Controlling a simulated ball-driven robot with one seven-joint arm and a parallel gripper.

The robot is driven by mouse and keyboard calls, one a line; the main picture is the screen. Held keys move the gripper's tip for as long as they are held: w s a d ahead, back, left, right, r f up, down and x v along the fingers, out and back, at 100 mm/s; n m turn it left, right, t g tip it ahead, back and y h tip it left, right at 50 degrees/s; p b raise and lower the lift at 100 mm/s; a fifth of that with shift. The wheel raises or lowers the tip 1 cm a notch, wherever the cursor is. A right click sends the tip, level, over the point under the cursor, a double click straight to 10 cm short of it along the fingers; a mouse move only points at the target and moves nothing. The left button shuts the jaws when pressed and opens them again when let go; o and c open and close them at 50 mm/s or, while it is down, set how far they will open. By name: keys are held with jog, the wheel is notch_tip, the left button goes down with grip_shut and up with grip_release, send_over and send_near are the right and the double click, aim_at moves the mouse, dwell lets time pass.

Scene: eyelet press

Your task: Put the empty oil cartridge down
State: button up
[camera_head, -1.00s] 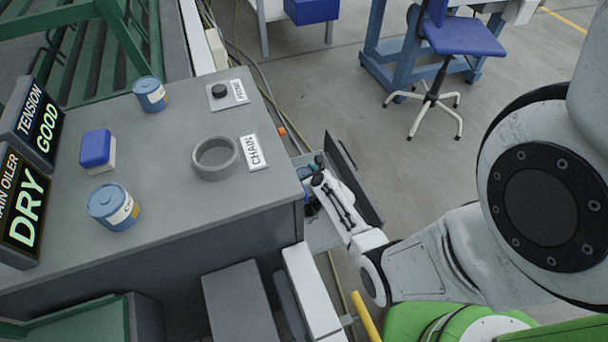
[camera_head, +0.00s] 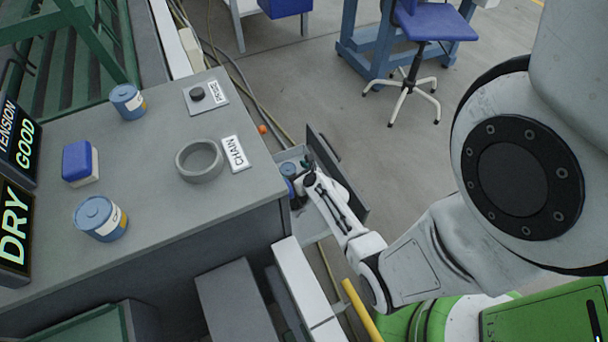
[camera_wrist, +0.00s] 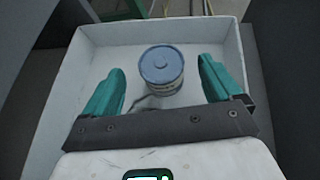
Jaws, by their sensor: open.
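A blue round cartridge with a pale label band (camera_wrist: 161,70) stands upright in a light grey open tray (camera_wrist: 92,52) in the wrist view. In the head view the cartridge (camera_head: 288,170) is partly covered, in the tray (camera_head: 283,157) at the bench's right side. My gripper (camera_wrist: 160,74) is open, its two teal fingers apart on either side of the cartridge's near part, with gaps visible. In the head view my gripper (camera_head: 306,176) is small and partly hidden by my wrist. The pictures do not show whether this cartridge is empty.
Signs read DRY (camera_head: 13,235) and GOOD (camera_head: 24,150). A dark panel (camera_head: 340,175) borders the tray.

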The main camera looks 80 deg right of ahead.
jog(key=p+v, duration=0.1)
jog(key=v, duration=0.6)
jog(key=shift+s+a+r+p, duration=0.15)
jog(key=shift+s+a+p, duration=0.05)
jog(key=shift+s+p, duration=0.1)
